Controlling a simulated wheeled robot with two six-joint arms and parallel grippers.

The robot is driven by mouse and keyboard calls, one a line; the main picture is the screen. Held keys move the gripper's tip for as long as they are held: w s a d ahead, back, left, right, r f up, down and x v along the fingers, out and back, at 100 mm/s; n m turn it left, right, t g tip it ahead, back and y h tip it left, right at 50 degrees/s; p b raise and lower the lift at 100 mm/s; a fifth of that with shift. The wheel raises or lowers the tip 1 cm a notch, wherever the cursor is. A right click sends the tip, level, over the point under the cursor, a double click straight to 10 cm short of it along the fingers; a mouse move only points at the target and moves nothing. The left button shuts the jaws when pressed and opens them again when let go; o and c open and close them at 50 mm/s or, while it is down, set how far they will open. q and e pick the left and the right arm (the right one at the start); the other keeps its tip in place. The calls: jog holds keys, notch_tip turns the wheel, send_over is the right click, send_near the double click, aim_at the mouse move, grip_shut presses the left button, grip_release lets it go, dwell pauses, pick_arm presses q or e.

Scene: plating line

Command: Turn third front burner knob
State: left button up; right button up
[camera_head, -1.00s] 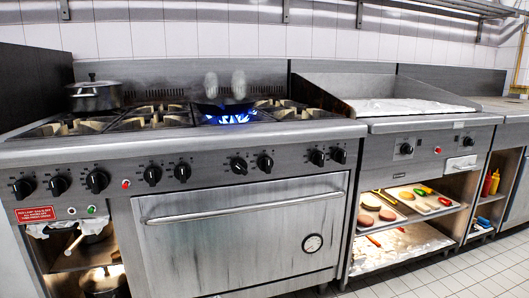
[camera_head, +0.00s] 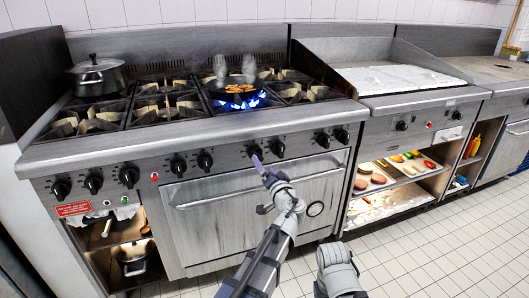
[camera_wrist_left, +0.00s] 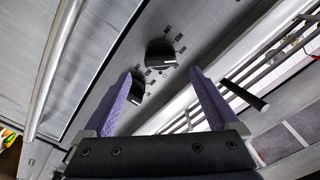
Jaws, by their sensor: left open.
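A row of black burner knobs runs along the front panel of the range (camera_head: 225,142). My left gripper (camera_head: 262,166) is in front of the middle pair, a left knob (camera_head: 254,150) and a right knob (camera_head: 277,147). In the left wrist view my left gripper (camera_wrist_left: 163,82) is open and empty. One knob (camera_wrist_left: 160,55) shows beyond the gap between the fingers, and another knob (camera_wrist_left: 135,92) is close to the left finger. I cannot tell whether a finger touches it. My right arm shows at the bottom, but its gripper is not in view.
A pan (camera_head: 236,89) with orange food sits over a lit blue flame. A pot (camera_head: 98,77) stands at the back left. The oven handle (camera_head: 245,190) runs below the knobs, also in the left wrist view (camera_wrist_left: 50,65). A griddle (camera_head: 400,78) is to the right.

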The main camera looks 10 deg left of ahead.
aim_at(256, 154)
pick_arm(q)
jog(key=shift+x, duration=4)
jog(key=shift+s, duration=0.15)
jog(key=shift+c, duration=0.3)
jog(key=c, duration=1.2)
jog(key=shift+c, duration=0.2)
jog(key=shift+m, duration=0.3)
jog(key=m, duration=0.3)
jog(key=shift+m, duration=2.6)
